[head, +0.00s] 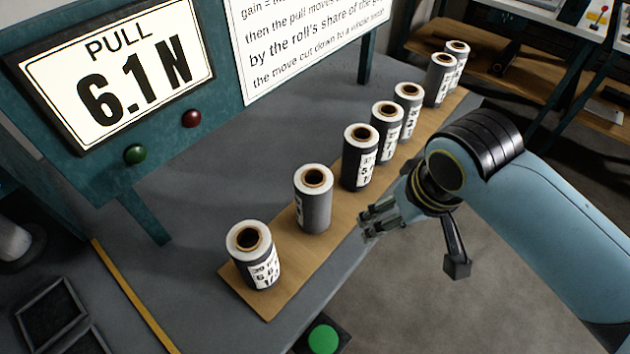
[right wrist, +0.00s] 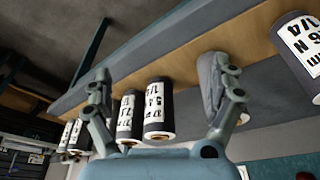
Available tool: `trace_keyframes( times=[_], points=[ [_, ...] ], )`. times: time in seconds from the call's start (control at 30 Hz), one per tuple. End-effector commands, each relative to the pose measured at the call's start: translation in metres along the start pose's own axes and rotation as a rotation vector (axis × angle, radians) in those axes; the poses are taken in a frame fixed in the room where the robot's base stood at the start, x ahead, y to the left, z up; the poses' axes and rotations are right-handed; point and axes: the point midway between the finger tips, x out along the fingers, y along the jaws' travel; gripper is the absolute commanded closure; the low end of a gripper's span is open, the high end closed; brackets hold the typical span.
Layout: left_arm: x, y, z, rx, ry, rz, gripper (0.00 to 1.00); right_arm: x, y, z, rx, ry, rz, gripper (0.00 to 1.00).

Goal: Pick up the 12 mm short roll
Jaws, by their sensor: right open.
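Several short rolls with white ends, brown cores and dark or grey wraps stand upright in a row on a wooden board in the head view. Their labels are too small or turned to tell which is the 12 mm roll. The nearest roll (head: 266,275) has a label facing me. A greyer roll (head: 313,212) and a dark roll (head: 352,172) follow. My right gripper (head: 372,222) is open and empty beside the board's right edge, apart from these two. In the right wrist view its fingers (right wrist: 156,72) frame labelled rolls (right wrist: 158,110), with a grey roll behind one finger.
The wooden board (head: 250,301) runs diagonally along the grey table's edge. A display (head: 130,75) reading PULL 6.1 N stands at the back left. A green button (head: 323,339) is at the front. Dark trays (head: 52,318) lie at lower left. The table's middle is clear.

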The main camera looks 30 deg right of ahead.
Motion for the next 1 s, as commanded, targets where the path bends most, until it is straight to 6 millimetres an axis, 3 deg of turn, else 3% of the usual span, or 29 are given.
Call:
trace_keyframes(
  times=[0.03,0.2,0.37,0.6,0.8,1.0],
  points=[
    [-0.012,-0.001,-0.002,0.0,0.001,0.0,0.6,-0.021,-0.005,-0.013,0.094,-0.003,-0.001,0.08],
    [-0.021,-0.002,-0.003,0.0,0.002,0.0,0.6,-0.04,-0.02,-0.039,0.471,-0.044,0.014,0.08],
    [-0.027,-0.002,-0.004,0.0,0.003,0.0,0.6,-0.042,-0.042,-0.067,0.902,-0.096,0.047,0.08],
    [-0.029,-0.002,-0.005,0.0,0.004,0.0,0.6,-0.035,-0.09,-0.113,1.594,-0.173,0.159,0.08],
    [-0.029,-0.002,-0.006,0.0,0.005,0.001,0.6,-0.034,-0.111,-0.129,1.862,-0.187,0.23,0.08],
    [-0.031,-0.001,-0.006,-0.001,0.005,0.001,0.6,-0.009,-0.113,-0.122,1.897,-0.187,0.245,0.08]
  ],
)
